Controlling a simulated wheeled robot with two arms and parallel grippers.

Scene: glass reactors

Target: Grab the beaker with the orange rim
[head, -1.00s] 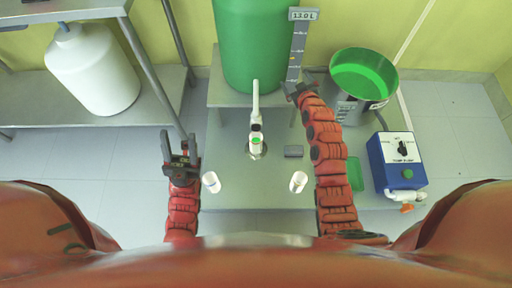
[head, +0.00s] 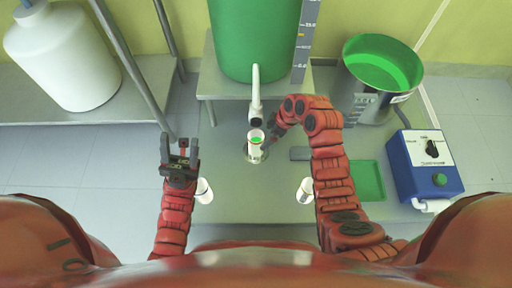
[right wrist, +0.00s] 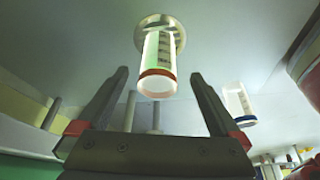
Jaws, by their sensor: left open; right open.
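The beaker with the orange rim (head: 255,146) stands below the tap (head: 256,95) on the low metal table, with green showing inside. In the right wrist view the beaker (right wrist: 158,62) appears upside down, its orange-red rim lowest, lined up between my two finger tips. My right gripper (head: 271,137) is open close to the beaker's right side; contact cannot be told. The open right gripper also shows in the right wrist view (right wrist: 160,77). My left gripper (head: 179,145) is open and empty, left of the table's middle and away from the beaker.
Two white beakers stand at the left (head: 204,190) and right (head: 305,190); a blue-rimmed beaker (right wrist: 238,104) shows in the wrist view.

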